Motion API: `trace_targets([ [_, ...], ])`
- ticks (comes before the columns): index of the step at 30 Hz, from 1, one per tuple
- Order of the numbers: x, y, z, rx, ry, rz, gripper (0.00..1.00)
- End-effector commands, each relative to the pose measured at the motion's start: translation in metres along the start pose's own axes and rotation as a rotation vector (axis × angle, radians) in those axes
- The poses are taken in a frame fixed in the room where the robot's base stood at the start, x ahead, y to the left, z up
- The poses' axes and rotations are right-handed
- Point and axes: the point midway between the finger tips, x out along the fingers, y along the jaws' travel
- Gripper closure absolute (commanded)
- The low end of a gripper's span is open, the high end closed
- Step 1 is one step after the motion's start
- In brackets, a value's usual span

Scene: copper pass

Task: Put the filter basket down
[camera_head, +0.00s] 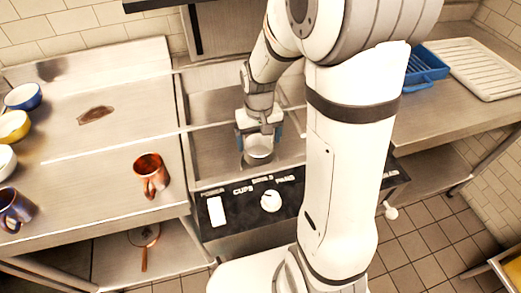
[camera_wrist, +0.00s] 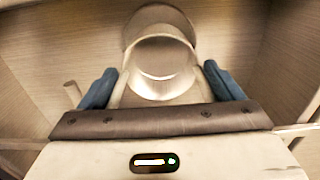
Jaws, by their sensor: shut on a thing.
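The filter basket (camera_head: 258,156) is a small round metal cup below my gripper (camera_head: 259,138), over the steel basin. My gripper is shut on it, with a blue finger on either side. In the wrist view the round metal basket (camera_wrist: 160,55) shows between the blue fingers of my gripper (camera_wrist: 160,74), with a wider round metal shape just beyond it. I cannot tell whether the basket touches the surface beneath it.
A black control panel (camera_head: 240,209) with a white knob fronts the steel basin. A copper mug (camera_head: 151,175) stands on the left counter (camera_head: 100,160), with several bowls at its left edge. A blue crate (camera_head: 426,66) and a pale ribbed tray (camera_head: 478,66) sit on the right counter.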

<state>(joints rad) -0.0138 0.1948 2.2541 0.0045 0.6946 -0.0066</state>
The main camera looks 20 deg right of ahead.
Motion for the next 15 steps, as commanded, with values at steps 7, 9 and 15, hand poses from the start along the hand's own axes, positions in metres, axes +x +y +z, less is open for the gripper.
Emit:
trace_targets([
  [7, 0.029, 0.004, 0.0, 0.01, -0.002, 0.0, 0.4],
  [9, 0.039, 0.004, 0.0, 0.011, -0.001, 0.0, 0.4],
  [15, 0.047, 0.004, -0.001, 0.012, 0.003, 0.0, 0.4],
])
